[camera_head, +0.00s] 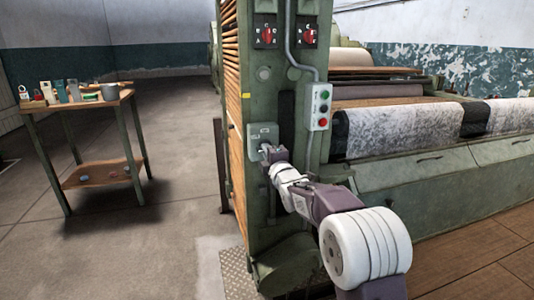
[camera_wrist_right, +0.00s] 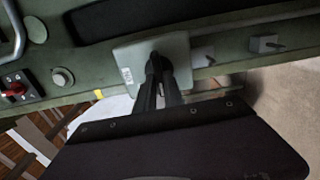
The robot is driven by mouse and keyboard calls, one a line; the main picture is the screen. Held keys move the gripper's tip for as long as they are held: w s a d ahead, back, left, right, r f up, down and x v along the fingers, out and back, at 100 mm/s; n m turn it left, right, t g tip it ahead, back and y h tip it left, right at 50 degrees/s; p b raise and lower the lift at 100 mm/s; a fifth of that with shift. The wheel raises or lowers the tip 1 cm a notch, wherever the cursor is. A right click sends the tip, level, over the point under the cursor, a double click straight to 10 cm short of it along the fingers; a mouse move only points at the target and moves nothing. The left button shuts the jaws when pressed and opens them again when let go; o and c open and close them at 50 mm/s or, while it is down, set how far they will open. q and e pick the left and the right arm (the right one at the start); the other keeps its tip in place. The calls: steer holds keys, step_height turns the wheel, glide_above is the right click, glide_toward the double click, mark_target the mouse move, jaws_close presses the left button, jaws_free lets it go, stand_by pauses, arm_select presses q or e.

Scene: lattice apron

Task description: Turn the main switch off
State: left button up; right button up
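The switch box (camera_head: 262,130), a light grey plate that I take for the main switch, is on the front of the green machine column. It also shows in the right wrist view (camera_wrist_right: 178,46). My right gripper (camera_head: 266,148) is at the front of this box. In the right wrist view its two dark fingers (camera_wrist_right: 157,66) run close together to the plate's middle. Their tips cover the switch handle, so its position and whether the fingers are closed on it are hidden. My left gripper is not in view.
A small box with green and red buttons (camera_head: 319,107) hangs right of the switch. Two red rotary knobs (camera_head: 266,34) (camera_head: 309,35) sit higher on the column. A table (camera_head: 84,103) with small items stands at left. Patterned cloth rolls (camera_head: 405,128) lie at right.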

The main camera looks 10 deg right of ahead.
steer(key=o, duration=0.4)
steer(key=shift+s, duration=0.1)
steer(key=s+p, duration=0.1)
steer(key=s, duration=0.8)
steer(key=shift+d, duration=0.15)
